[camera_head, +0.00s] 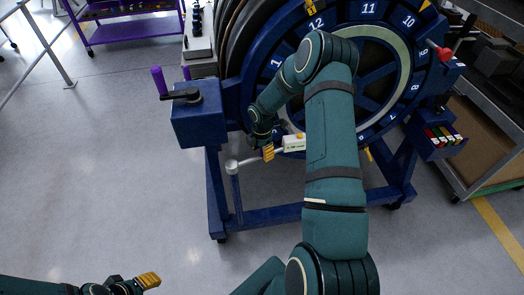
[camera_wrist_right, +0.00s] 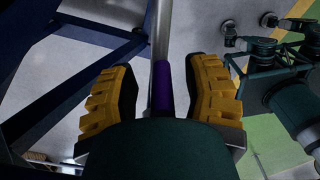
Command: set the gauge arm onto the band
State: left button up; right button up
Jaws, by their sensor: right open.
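The blue wheel stand has a numbered ring (camera_head: 368,10) and a pale band (camera_head: 402,48) inside it. The gauge arm (camera_head: 250,160) appears to be a light rod running from a silver joint on a short post to a pale box (camera_head: 293,143) at the wheel's lower left. The box looks close to the band; I cannot tell if they touch. My right gripper (camera_head: 267,150) is at this rod. In the wrist view its open yellow fingers (camera_wrist_right: 160,95) stand either side of a purple grip (camera_wrist_right: 165,88) on a grey rod. My left gripper (camera_head: 148,281) is partly visible at the bottom left.
A blue side box with a black crank and purple handle (camera_head: 158,80) stands left of the wheel. A red knob (camera_head: 444,53) and a small coloured-block tray (camera_head: 442,137) are at right. A purple cart (camera_head: 130,28) stands behind. The floor at left is clear.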

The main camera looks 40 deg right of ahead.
notch_tip(320, 180, up, 12)
jog(key=shift+f, duration=0.1)
jog(key=shift+a, duration=0.1)
dwell(0.7)
